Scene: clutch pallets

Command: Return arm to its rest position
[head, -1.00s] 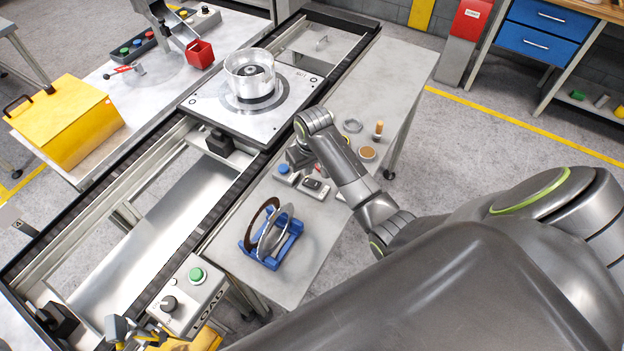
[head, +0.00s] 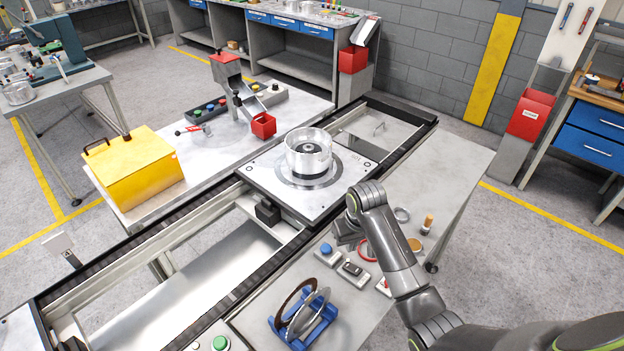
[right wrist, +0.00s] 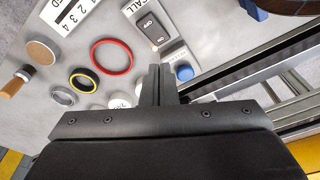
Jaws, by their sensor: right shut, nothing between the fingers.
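My right arm reaches in from the lower right in the head view. Its gripper (head: 348,238) hangs over the grey side table (head: 455,178), near the conveyor's edge. In the right wrist view the right gripper (right wrist: 159,72) is shut and empty, its fingers together above the table top. A red ring (right wrist: 112,57) and a control box with a blue button (right wrist: 184,73) lie close by the fingers there. My left gripper is not in view.
A blue rack (head: 318,328) holding discs stands on the side table. A yellow box (head: 135,168) and red bin (head: 263,125) are on the far table.

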